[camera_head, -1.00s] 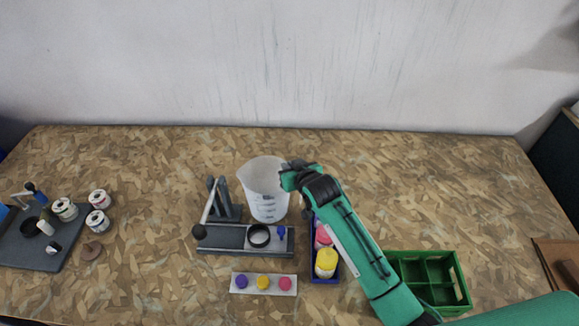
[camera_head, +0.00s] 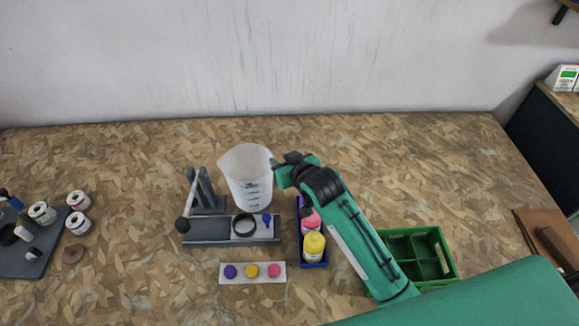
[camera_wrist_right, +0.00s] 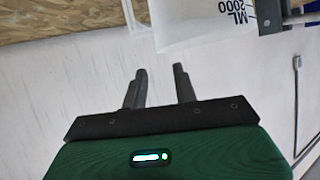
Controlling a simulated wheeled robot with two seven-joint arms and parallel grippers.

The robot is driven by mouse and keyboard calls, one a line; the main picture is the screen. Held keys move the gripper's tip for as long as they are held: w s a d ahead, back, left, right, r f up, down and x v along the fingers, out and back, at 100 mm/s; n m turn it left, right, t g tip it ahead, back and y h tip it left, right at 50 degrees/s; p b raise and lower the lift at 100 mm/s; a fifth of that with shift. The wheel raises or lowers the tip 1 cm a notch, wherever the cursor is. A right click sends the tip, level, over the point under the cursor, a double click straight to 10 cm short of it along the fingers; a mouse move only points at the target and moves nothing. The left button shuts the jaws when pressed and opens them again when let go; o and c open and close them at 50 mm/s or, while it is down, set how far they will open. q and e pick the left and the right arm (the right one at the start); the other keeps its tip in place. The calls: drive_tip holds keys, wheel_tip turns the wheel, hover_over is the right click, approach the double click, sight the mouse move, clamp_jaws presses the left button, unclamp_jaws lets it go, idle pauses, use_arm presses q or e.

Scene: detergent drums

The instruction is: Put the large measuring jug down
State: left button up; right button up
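The large measuring jug (camera_head: 247,182) is translucent white with dark scale marks. In the head view it looks upright on the table, just behind the grey lever stand; its base is partly hard to see. In the right wrist view the jug (camera_wrist_right: 190,22) shows at the top with its "2000 ML" mark, beyond the fingertips. My right gripper (camera_wrist_right: 158,74) is open, with nothing between its fingers. In the head view the right gripper (camera_head: 284,166) is just right of the jug's upper side. My left gripper is out of view.
The lever stand (camera_head: 207,231) holds a black ring. A plate with coloured caps (camera_head: 252,272) lies in front. A blue crate (camera_head: 314,264) holds pink and yellow bottles; a green divided crate (camera_head: 449,259) stands right. White tins (camera_head: 78,223) stand left. The back of the table is clear.

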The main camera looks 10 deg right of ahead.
drive_tip(key=v, duration=0.4)
drive_tip(key=shift+s, duration=0.15)
idle(0.4)
